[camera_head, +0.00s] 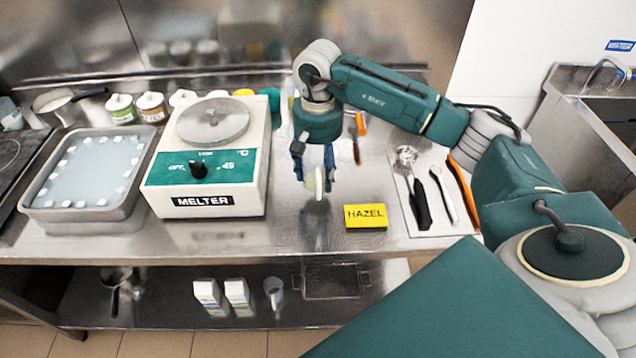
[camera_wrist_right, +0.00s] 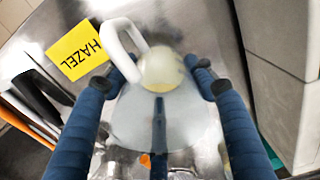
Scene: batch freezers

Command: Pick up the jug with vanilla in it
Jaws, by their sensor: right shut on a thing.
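A pale, whitish jug (camera_head: 318,186) is at the fingers of my right gripper (camera_head: 315,168), over the counter right of the melter. In the right wrist view the jug (camera_wrist_right: 135,118) is cloudy white with a white loop handle, and a pale yellow round area (camera_wrist_right: 162,72) shows on it. My right gripper's blue fingers (camera_wrist_right: 165,78) lie on both sides of the jug and are shut on it. The gripper hides much of the jug in the head view, and I cannot tell whether its base touches the counter. My left gripper is not in view.
A yellow HAZEL card (camera_head: 366,216) lies right of the jug. The melter (camera_head: 205,185) and a metal tray (camera_head: 75,214) stand to the left. Utensils lie on a white mat (camera_head: 440,213) at the right. Several jars line the back. The counter front before the jug is clear.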

